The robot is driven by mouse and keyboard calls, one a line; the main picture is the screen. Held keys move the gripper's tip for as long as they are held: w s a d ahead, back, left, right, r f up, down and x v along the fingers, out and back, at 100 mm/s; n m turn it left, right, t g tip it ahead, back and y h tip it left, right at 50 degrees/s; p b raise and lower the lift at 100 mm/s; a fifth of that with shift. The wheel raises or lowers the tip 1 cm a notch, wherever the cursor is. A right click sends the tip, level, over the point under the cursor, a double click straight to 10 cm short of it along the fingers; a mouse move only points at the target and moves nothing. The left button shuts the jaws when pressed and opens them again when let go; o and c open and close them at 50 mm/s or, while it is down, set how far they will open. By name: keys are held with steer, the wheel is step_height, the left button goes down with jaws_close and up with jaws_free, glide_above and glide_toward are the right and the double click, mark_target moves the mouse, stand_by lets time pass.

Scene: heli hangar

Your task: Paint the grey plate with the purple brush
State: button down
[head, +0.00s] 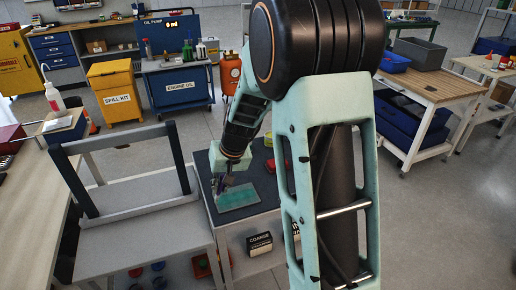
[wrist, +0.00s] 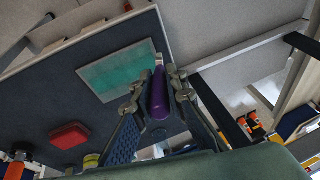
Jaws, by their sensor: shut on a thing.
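The grey plate (head: 238,198) lies on the dark top of a small bench; it also shows in the wrist view (wrist: 92,72). A teal-green coat covers most of its face, with a pale grey border left around it. My gripper (wrist: 157,88) is shut on the purple brush (wrist: 158,97), whose pale tip points toward the plate's right edge in the wrist view. I cannot tell whether the tip touches the plate. In the head view my gripper (head: 222,184) is just above the plate's left end, and the brush is small and partly hidden there.
A red block (wrist: 70,135) lies on the dark bench top (wrist: 40,95), apart from the plate. A dark-legged frame (head: 125,170) stands on the grey bench to the left. A box marked COARSE (head: 260,243) sits on the shelf below. My arm hides the bench's right side.

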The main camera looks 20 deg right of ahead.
steer(key=shift+r+p, duration=1.5)
steer(key=shift+r, duration=1)
